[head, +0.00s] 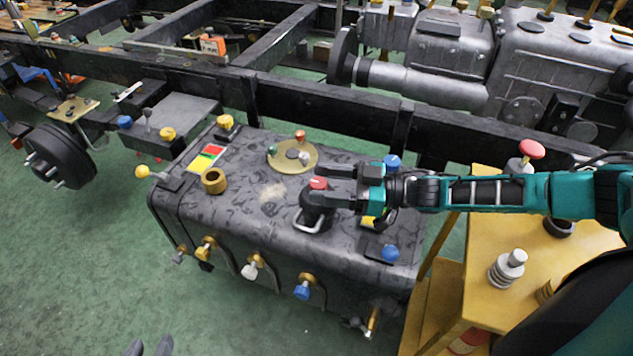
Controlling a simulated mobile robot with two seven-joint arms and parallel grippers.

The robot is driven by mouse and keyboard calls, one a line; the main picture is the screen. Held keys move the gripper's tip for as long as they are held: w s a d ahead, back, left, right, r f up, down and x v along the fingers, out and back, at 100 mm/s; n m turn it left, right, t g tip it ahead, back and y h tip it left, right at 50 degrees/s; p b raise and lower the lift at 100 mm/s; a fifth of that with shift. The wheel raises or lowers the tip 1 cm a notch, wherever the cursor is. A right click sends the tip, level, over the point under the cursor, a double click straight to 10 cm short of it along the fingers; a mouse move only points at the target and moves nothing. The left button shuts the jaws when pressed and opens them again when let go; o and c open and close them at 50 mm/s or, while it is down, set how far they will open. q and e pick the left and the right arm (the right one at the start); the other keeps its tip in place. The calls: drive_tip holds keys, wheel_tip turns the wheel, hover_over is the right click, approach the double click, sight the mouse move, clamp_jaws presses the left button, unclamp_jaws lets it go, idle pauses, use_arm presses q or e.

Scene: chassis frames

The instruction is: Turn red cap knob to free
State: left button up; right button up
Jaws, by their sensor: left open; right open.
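A black knob with a red cap (318,183) stands on top of the dark tank (240,210), with a metal loop at its base. My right gripper (326,186) reaches in from the right, its fingers pointing left. It is open, with one finger on the far side of the red cap and one on the near side. I cannot tell whether the fingers touch the knob. The near finger and the gripper hide part of the knob's body. My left gripper (148,348) is open and empty at the bottom edge, over the green floor; only its fingertips show.
A brass disc (281,163) with small red and white knobs lies behind. A brass cup (214,181) and a colored label (207,160) are left. Several valves line the tank's front. A yellow stand (540,255) is right. A dark frame rail (440,140) runs behind.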

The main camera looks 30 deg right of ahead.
drive_tip(key=shift+x, duration=1.05)
drive_tip(key=c, duration=1)
